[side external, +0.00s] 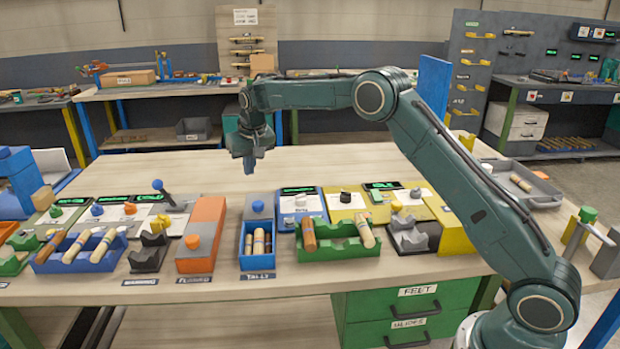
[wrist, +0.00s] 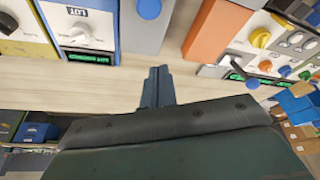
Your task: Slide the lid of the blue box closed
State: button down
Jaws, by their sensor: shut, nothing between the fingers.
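The blue box (side external: 243,262) stands near the front edge of the table, with a label reading TALLY before it. Its front part is open and shows several wooden sticks (side external: 259,242) inside. Its grey-blue lid (side external: 258,215) lies toward the back of the box, with a round blue knob (side external: 258,206) on top. The lid shows in the wrist view (wrist: 140,34) at the top, knob (wrist: 149,8) included. My gripper (side external: 249,166) is shut and empty, above the table behind the lid and apart from it. Its fingers (wrist: 158,85) are together in the wrist view.
An orange box (side external: 203,222) stands just left of the blue box. A green rack (side external: 335,245) with turned pieces stands to the right. Behind it are a blue dial unit (side external: 301,206) and a yellow one (side external: 346,203). The table behind this row is mostly clear.

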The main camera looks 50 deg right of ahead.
aim_at(247, 199)
jog(key=x, duration=0.8)
jog(key=shift+f, duration=0.2)
jog(key=shift+s+r, duration=0.1)
jog(key=shift+s, duration=0.1)
jog(key=shift+s+a, duration=0.3)
jog(key=shift+s, duration=0.5)
jog(key=shift+s+a, duration=0.3)
jog(key=shift+s, duration=0.55)
jog(key=s+a, duration=0.9)
jog(key=shift+s+a, duration=0.6)
jog(key=shift+w+f, duration=0.1)
jog(key=shift+f, duration=0.1)
